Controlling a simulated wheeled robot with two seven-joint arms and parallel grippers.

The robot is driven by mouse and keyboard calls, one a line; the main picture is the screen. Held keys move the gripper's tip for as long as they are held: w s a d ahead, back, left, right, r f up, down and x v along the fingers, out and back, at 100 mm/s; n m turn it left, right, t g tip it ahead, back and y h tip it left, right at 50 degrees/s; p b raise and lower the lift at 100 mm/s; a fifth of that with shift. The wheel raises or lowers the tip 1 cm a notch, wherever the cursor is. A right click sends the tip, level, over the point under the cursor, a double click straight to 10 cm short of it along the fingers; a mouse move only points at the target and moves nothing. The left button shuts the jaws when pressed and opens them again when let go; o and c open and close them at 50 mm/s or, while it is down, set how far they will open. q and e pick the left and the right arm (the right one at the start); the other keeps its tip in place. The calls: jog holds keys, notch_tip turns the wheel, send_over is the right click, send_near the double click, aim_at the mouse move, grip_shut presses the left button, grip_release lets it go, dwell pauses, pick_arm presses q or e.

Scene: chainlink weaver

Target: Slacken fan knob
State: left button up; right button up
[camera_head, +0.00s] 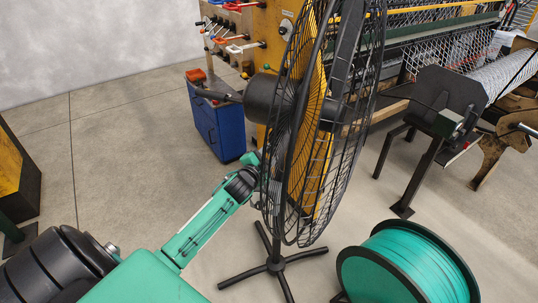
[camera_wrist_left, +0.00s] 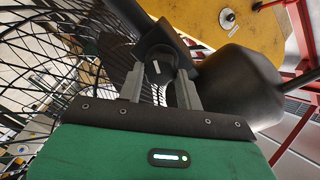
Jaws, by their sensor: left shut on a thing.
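The black pedestal fan (camera_head: 268,100) stands upright, with its round wire cage (camera_head: 322,130) facing right. My left arm reaches up from the lower left to the fan's stem below the motor housing. The left gripper (camera_wrist_left: 161,88) is shut on the fan knob (camera_wrist_left: 157,63), a dark round knob with a pale line on its face, between the two grey fingers in the left wrist view. The motor housing (camera_wrist_left: 238,85) is close to the right of the fingers. In the head view the knob and fingertips cannot be made out. My right gripper is out of view.
The fan's cage (camera_wrist_left: 50,60) is close on the left in the wrist view. A green reel (camera_head: 405,268) sits right of the fan's splayed feet (camera_head: 275,267). A blue cabinet (camera_head: 218,130) and the weaving machine (camera_head: 450,90) stand behind. Floor at left is mostly clear.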

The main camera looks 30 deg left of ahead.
pick_arm(q)
jog(key=n, duration=0.5)
jog(key=shift+a+f, duration=0.1)
jog(key=n+t, duration=0.1)
jog(key=n, duration=0.3)
jog(key=shift+n+h, duration=0.3)
jog(key=shift+n, duration=0.1)
dwell(0.3)
jog(key=o, duration=1)
